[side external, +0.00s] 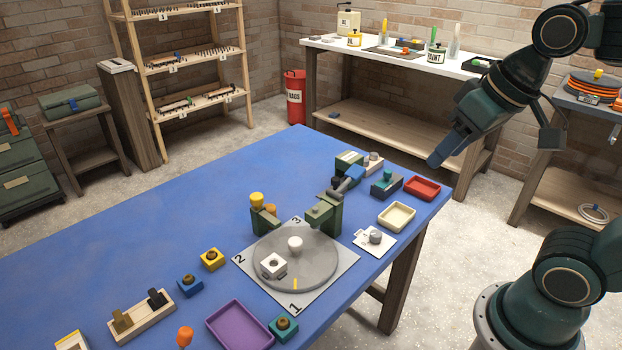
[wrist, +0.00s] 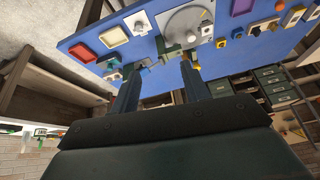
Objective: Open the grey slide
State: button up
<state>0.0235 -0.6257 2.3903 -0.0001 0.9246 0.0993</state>
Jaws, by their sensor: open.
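I cannot tell for certain which part is the grey slide. A grey bar (side external: 350,179) with a blue part beside it sits at the green bracket (side external: 325,213) behind the turntable. A round grey knob (side external: 376,237) stands on a white plate (side external: 362,240) right of the turntable; this plate also shows in the wrist view (wrist: 139,24). Another small grey piece (side external: 373,158) lies near the table's back edge. My gripper (side external: 437,160) is open and empty, in the air above the table's right end. In the wrist view its two fingers (wrist: 160,75) are well apart.
A grey turntable (side external: 318,265) carries a white block and white peg. A teal block (side external: 386,184), red tray (side external: 422,188) and cream tray (side external: 397,217) stand at the right end. A purple tray (side external: 240,325) is in front. The blue table's left back is clear.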

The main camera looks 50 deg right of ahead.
jog(key=w+d+r+m+g, duration=0.1)
jog(key=w+m, duration=0.1)
jog(key=w, duration=0.4)
jog(key=w+d+r+m, duration=0.1)
jog(key=w+d+m, duration=0.1)
jog(key=w, duration=0.3)
jog(key=m+g, duration=0.4)
jog(key=m, duration=0.9)
send_over(336, 178)
notch_tip(336, 178, down, 18)
jog(key=shift+a, duration=0.1)
jog(key=shift+f, duration=0.1)
notch_tip(336, 178, down, 14)
jog(key=shift+r, duration=0.15)
jog(key=shift+c, duration=0.3)
